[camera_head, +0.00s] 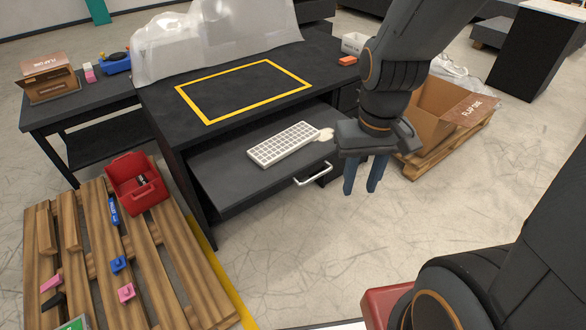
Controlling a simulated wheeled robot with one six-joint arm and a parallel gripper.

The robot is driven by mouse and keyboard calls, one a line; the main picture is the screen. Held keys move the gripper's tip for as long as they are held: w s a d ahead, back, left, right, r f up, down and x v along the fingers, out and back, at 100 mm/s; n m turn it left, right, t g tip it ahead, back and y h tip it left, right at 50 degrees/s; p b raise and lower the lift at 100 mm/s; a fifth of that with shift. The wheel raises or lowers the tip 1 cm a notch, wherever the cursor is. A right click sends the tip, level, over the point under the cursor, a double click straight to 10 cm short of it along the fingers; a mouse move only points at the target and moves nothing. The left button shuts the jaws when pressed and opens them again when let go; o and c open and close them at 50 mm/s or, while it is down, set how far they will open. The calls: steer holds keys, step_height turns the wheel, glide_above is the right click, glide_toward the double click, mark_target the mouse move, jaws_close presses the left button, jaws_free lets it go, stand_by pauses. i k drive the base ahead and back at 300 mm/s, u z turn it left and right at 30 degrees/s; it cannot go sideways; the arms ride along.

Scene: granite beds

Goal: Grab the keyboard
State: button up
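A white keyboard (283,144) lies on a dark pull-out shelf (225,181) that extends from under a black desk. It sits at a slant on the shelf. A small whitish object, perhaps a mouse (325,135), is at its right end, close to it. My gripper (364,190) hangs to the right of the shelf, past the silver handle (313,174), with its blue fingers pointing down. The fingers look apart with a narrow gap and nothing visible between them. My gripper is clear of the keyboard and not touching it.
The desk top (240,85) with a yellow taped rectangle stands above the shelf. A wooden pallet (130,260) with a red bin (137,182) and small items is at left. A cardboard box (440,110) on a pallet stands behind my gripper. Floor in front is clear.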

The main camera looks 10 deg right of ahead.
mark_target(271, 151)
steer(key=z, duration=0.05)
steer(key=i, duration=1.05)
steer(key=z, duration=0.1)
